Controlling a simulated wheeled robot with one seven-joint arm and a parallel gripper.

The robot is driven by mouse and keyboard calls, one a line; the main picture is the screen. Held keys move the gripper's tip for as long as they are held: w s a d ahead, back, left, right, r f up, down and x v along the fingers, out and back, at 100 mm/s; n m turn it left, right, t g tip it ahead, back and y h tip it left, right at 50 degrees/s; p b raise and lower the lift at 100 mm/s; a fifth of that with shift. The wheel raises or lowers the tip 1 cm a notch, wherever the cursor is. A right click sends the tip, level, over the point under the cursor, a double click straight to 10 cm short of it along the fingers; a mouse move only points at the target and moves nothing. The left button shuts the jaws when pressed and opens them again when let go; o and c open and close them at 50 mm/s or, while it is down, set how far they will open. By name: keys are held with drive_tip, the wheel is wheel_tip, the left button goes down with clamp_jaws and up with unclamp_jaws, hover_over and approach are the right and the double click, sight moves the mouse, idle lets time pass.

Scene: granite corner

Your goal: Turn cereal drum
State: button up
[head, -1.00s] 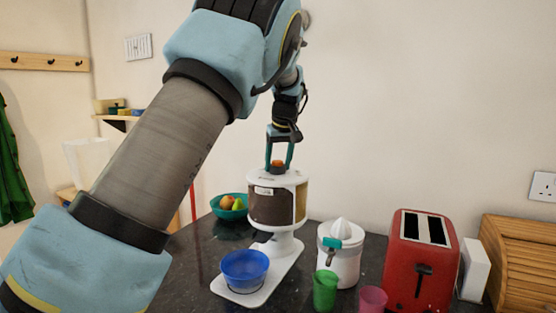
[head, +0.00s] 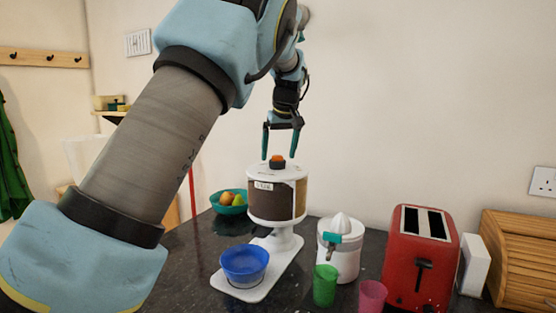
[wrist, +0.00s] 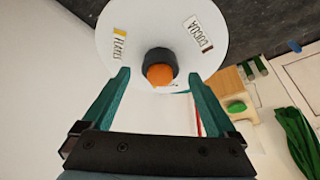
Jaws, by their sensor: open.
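The cereal drum (head: 272,205) is a white-topped cylinder with a brown-filled window, on a white stand. A black knob with an orange top (head: 277,161) rises from the middle of its lid. The wrist view shows the lid (wrist: 118,22) with labels reading FLAKES and COCOA. My gripper (head: 279,157) is open and empty above the drum, its green fingers pointing down with the tips spread wide of the knob. In the wrist view the knob (wrist: 160,66) lies between the fingers (wrist: 157,80), with clear gaps on both sides. A blue bowl (head: 244,261) sits on the stand's base.
A fruit bowl (head: 229,209) stands behind left of the drum. A white juicer (head: 341,260), green cup (head: 325,285), pink cup (head: 372,297), red toaster (head: 420,265) and wooden bread bin (head: 516,270) stand to the right. Above the drum is free air before a bare wall.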

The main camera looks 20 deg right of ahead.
drive_tip(key=b+v, duration=0.1)
drive_tip(key=v, duration=0.7)
drive_tip(key=shift+r+b, duration=0.2)
drive_tip(key=shift+b, duration=0.1)
drive_tip(key=shift+s, duration=0.1)
drive_tip(key=w+a+f+g, duration=0.1)
drive_tip(key=a+f, duration=0.6)
drive_tip(key=a, duration=0.5)
drive_tip(key=w+a+f+g, duration=0.1)
drive_tip(key=a+f, duration=0.7)
drive_tip(key=a, duration=0.4)
drive_tip(key=s+a+f, duration=0.6)
drive_tip(key=s+a, duration=0.2)
drive_tip(key=s, duration=0.1)
drive_tip(key=s+a+f, duration=0.6)
drive_tip(key=s+a, duration=0.2)
drive_tip(key=s, duration=0.2)
drive_tip(key=shift+f+g, duration=0.2)
drive_tip(key=shift+g, duration=0.2)
drive_tip(key=shift+w, duration=0.1)
